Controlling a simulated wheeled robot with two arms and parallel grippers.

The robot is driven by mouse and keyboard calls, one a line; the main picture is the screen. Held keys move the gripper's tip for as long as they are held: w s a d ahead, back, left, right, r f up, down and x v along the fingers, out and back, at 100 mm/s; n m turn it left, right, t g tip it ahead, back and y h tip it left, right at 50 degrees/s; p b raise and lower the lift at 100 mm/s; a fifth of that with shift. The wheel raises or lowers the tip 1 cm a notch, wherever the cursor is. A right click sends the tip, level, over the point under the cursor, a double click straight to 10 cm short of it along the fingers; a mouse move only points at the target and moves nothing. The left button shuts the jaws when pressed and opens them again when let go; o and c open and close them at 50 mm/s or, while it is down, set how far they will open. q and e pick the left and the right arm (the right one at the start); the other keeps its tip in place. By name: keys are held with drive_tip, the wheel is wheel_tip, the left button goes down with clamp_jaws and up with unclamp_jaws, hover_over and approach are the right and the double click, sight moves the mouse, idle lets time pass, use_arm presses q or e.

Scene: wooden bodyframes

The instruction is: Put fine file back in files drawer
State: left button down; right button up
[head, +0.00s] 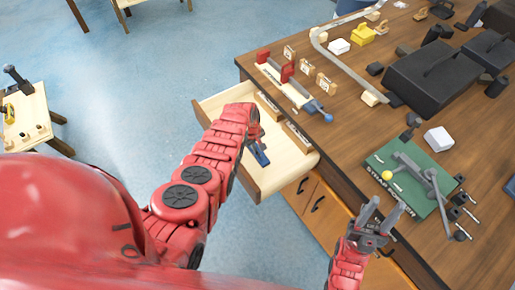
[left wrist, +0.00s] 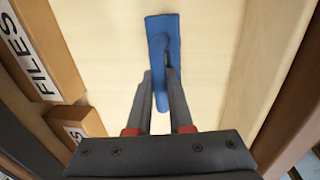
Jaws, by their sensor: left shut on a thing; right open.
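The fine file shows as a blue piece (head: 260,155) over the pale floor of the open files drawer (head: 277,180). My left gripper (head: 256,146) reaches into the drawer area and is shut on the file. In the left wrist view the blue piece (left wrist: 161,28) runs between the fingertips of my left gripper (left wrist: 160,78). Whether the file touches the drawer floor I cannot tell. Wooden blocks at the drawer's side carry a FILES label (left wrist: 30,55). My right gripper (head: 382,216) is open and empty near the workbench's front edge.
A small table (head: 25,118) stands far left.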

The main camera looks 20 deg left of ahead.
use_arm(q)
drive_tip(key=c, duration=1.3)
unclamp_jaws()
drive_tip(key=shift+f, duration=0.1)
drive_tip(key=o, duration=0.5)
drive_tip(key=shift+s, duration=0.1)
